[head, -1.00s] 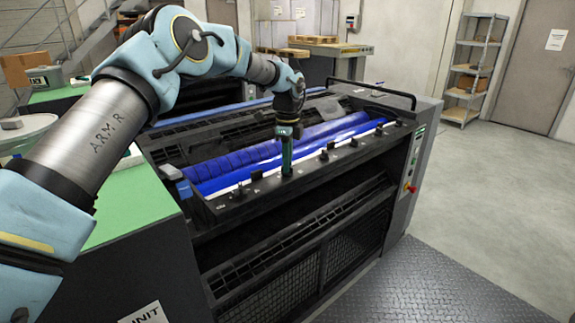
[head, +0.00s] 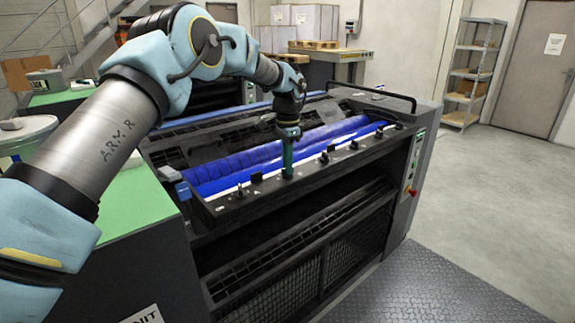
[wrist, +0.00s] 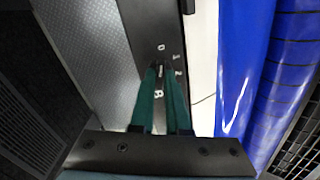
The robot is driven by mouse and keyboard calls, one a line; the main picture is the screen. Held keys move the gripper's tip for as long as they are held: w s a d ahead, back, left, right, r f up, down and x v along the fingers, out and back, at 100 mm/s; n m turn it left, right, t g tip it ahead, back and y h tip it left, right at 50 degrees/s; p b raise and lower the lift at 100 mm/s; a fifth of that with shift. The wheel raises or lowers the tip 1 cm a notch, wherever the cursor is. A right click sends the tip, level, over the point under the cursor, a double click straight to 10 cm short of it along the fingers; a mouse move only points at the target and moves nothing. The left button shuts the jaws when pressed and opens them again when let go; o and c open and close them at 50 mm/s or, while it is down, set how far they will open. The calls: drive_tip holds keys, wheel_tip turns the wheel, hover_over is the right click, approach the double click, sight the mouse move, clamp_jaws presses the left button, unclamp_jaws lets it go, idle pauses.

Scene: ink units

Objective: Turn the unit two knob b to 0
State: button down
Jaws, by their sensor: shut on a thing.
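The ink unit is a dark machine with blue rollers (head: 270,158) and a black front rail (head: 223,203) that carries a row of small black knobs. My gripper (head: 287,174) points down at the middle of this rail. In the wrist view its two green fingers (wrist: 161,70) come together at the rail (wrist: 150,25), shut on a small knob. The fingers hide nearly all of that knob, so its pointer direction cannot be read. White marks show around the fingertips, one like a 0 above them and one like a B below.
Other knobs stand along the rail on both sides, with one close on the left (head: 256,177) and one on the right (head: 324,157). A black bar handle (head: 375,88) rises at the far right end. The metal plate floor (head: 440,285) in front is clear.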

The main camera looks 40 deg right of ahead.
drive_tip(key=shift+n, duration=0.3)
drive_tip(key=c, duration=0.9)
unclamp_jaws()
wheel_tip(320, 180, up, 11)
drive_tip(key=b, duration=0.3)
